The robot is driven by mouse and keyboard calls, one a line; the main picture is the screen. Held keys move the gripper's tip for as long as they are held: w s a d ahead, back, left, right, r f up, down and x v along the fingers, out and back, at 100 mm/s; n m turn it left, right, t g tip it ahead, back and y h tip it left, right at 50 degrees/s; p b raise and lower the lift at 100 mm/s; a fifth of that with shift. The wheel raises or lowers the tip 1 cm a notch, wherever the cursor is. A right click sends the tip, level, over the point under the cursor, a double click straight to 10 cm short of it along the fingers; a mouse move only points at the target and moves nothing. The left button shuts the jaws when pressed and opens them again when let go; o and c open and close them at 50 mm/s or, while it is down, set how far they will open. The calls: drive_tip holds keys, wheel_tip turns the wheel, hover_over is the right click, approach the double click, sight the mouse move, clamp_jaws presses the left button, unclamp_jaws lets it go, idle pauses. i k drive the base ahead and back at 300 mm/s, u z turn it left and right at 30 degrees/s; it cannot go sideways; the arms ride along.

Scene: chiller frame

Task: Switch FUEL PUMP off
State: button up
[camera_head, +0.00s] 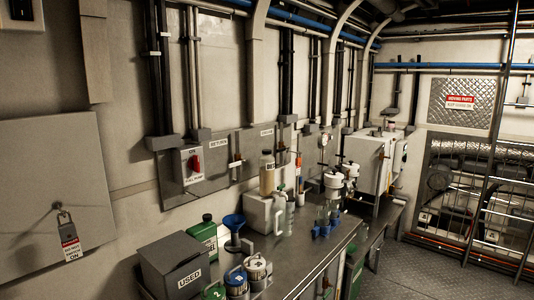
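The FUEL PUMP switch is a white box (187,174) on a grey wall panel, left of the middle in the head view. It has a red handle (196,163) on its front. The word ON is printed above the handle, and a small label that seems to read FUEL PUMP is below it. The handle looks roughly upright, toward ON, but it is small in view. My gripper does not show in this view.
A workbench (290,262) runs below, holding a grey USED box (176,262), green can (204,236), blue funnel (234,222) and several bottles. A padlocked panel (50,150) with a tag is at left. Floor (420,270) at right is clear.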

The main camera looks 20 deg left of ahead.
sight(194, 162)
drive_tip(key=u, duration=0.55)
drive_tip(key=i, duration=1)
drive_tip(key=u, duration=0.65)
drive_tip(key=k, duration=0.9)
drive_tip(key=u, duration=0.15)
drive_tip(key=i, duration=0.9)
drive_tip(key=z, duration=0.05)
